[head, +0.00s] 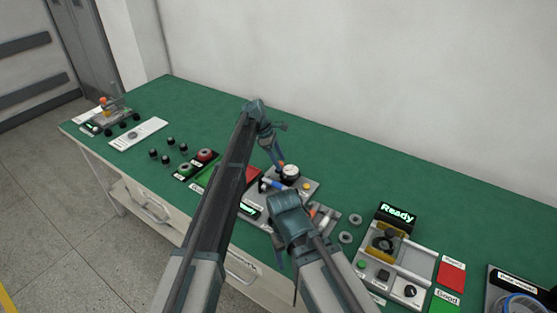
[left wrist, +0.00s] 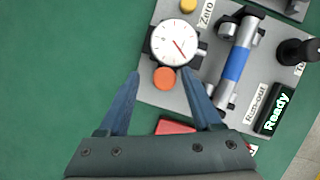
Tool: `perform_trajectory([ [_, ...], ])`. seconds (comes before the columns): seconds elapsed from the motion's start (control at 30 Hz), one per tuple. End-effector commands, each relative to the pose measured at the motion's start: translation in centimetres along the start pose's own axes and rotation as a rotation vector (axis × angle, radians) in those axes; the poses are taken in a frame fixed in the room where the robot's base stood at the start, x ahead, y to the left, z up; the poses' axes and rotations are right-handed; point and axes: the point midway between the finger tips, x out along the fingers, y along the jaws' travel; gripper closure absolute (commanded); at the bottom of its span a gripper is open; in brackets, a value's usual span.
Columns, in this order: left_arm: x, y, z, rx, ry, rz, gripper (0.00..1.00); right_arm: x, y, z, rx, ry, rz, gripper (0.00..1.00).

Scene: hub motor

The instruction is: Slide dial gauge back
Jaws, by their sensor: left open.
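The dial gauge (head: 290,171) has a round white face and stands on a grey run-out fixture plate (head: 309,184) in the middle of the table. In the left wrist view the gauge (left wrist: 175,43) shows a red needle, with an orange-red knob (left wrist: 165,78) just below its face. My left gripper (left wrist: 161,73) is open, its blue fingers on either side of the knob with visible gaps. In the head view the left gripper (head: 278,157) is above the gauge. My right arm covers part of the fixture; whether its gripper is open is hidden.
A shaft with a blue band (left wrist: 237,64) lies on supports right of the gauge. A "Ready" display (left wrist: 276,109) and yellow button (left wrist: 188,5) share the plate. Another station (head: 392,245) stands at right. Small black parts (head: 168,150) stand at left. The table's back is clear.

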Motion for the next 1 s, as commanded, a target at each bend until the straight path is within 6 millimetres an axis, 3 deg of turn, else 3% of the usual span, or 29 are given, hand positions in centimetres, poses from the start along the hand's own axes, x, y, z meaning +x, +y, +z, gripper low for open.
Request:
perform_trajectory([
  [0.37,-1.7,-0.1,0.1,-0.001,0.0,-0.001,0.34,-1.6,0.1,0.1,0.0,0.0,0.0,0.31],
  [1.0,-11.8,0.0,0.2,-0.001,0.0,0.0,0.34,-10.9,1.1,0.6,0.0,0.0,0.0,0.31],
])
